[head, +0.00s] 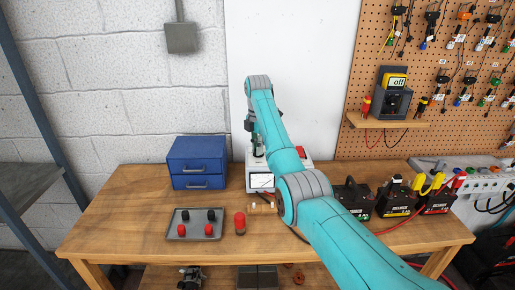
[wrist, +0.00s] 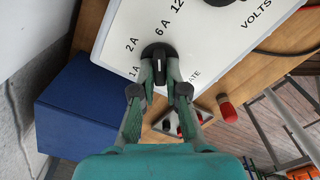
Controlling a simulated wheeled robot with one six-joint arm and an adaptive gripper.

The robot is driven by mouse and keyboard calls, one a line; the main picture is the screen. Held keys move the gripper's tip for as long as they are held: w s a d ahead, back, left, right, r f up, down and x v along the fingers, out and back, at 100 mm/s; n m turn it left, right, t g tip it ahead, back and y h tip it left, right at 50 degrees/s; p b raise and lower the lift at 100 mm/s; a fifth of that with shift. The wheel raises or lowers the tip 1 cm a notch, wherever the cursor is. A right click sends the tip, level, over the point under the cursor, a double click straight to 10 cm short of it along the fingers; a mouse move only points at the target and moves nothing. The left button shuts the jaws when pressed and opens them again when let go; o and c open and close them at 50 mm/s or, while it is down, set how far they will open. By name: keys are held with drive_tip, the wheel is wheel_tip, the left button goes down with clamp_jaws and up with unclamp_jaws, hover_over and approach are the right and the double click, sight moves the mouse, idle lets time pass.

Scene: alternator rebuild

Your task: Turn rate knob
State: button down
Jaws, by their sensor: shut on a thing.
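The rate knob (wrist: 156,49) is black and round with a raised grip bar, on a white panel (wrist: 205,45) in the wrist view. Labels 1 A, 2 A, 6 A and a partly cut-off 12 lie around it, with "RATE" partly hidden below. My gripper (wrist: 159,76) has its two fingers closed on the knob's bar, one on each side. Which label the knob points to is unclear. In the head view, the white charger (head: 262,181) with a meter stands at the back of the bench, and my arm hides much of it.
A blue drawer cabinet (head: 198,162) stands close left of the charger. A grey tray (head: 190,238) with black and red caps and a red cylinder (head: 240,223) are in front. Several batteries (head: 395,198) stand right. A meter reading "off" (head: 397,82) sits on a wall shelf.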

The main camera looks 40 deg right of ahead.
drive_tip(key=n, duration=0.6)
drive_tip(key=shift+s, duration=0.1)
drive_tip(key=n, duration=0.4)
drive_tip(key=shift+d+n, duration=0.15)
drive_tip(key=shift+n, duration=0.25)
idle(0.3)
drive_tip(key=c, duration=1.2)
unclamp_jaws()
